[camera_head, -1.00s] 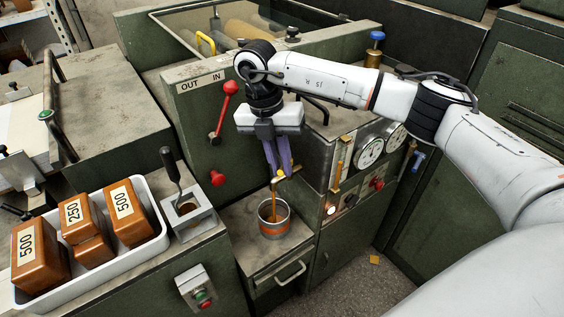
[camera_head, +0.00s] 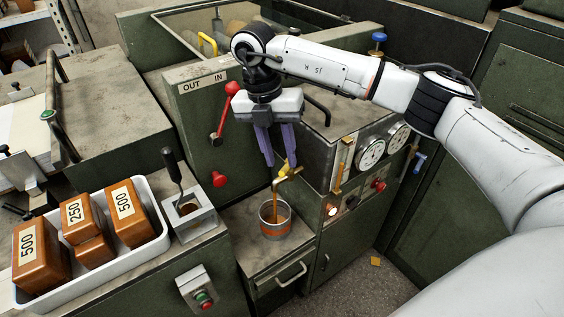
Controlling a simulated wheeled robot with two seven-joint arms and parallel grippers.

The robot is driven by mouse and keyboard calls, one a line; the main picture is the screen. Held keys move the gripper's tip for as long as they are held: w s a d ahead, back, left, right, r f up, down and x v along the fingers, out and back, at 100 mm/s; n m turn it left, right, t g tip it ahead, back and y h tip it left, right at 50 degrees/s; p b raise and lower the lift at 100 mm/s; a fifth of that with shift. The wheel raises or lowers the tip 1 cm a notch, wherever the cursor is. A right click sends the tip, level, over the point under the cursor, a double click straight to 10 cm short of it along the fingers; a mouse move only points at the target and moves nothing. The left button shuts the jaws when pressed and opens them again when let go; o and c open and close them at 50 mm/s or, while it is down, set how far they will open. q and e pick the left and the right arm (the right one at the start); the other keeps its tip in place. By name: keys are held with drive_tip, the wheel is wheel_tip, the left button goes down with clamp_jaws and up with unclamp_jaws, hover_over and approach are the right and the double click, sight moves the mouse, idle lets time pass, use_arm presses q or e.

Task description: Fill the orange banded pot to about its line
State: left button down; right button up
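The pot (camera_head: 273,231), a grey metal can with an orange band, stands upright on the ledge below the brass tap (camera_head: 284,175). A thin amber-brown stream (camera_head: 275,203) runs from the tap spout into the pot. Brown liquid shows inside, but I cannot make out a line or the exact level. My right gripper (camera_head: 280,163) hangs above the tap with its purple fingers apart, pointing down. The tap's yellow handle shows close to the right fingertip; I cannot tell whether they touch. Nothing is held between the fingers. My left gripper is not in view.
A white tray (camera_head: 113,270) of brown blocks marked 500 and 250 stands at the lower left, beside a metal block (camera_head: 193,217) with a black-handled tool. A red lever (camera_head: 225,110) stands left of my gripper. Gauges (camera_head: 370,154) are on the panel to the right.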

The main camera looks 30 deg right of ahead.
sight(281, 171)
wheel_tip(281, 171, up, 7)
drive_tip(key=w, duration=0.1)
drive_tip(key=shift+a+r, duration=0.15)
drive_tip(key=shift+a, duration=0.3)
idle(2.0)
drive_tip(key=s+a+t+h+p, duration=0.3)
drive_tip(key=s+a+p, duration=0.1)
drive_tip(key=p, duration=0.2)
drive_tip(key=x, duration=0.9)
drive_tip(key=shift+x, duration=0.95)
clamp_jaws()
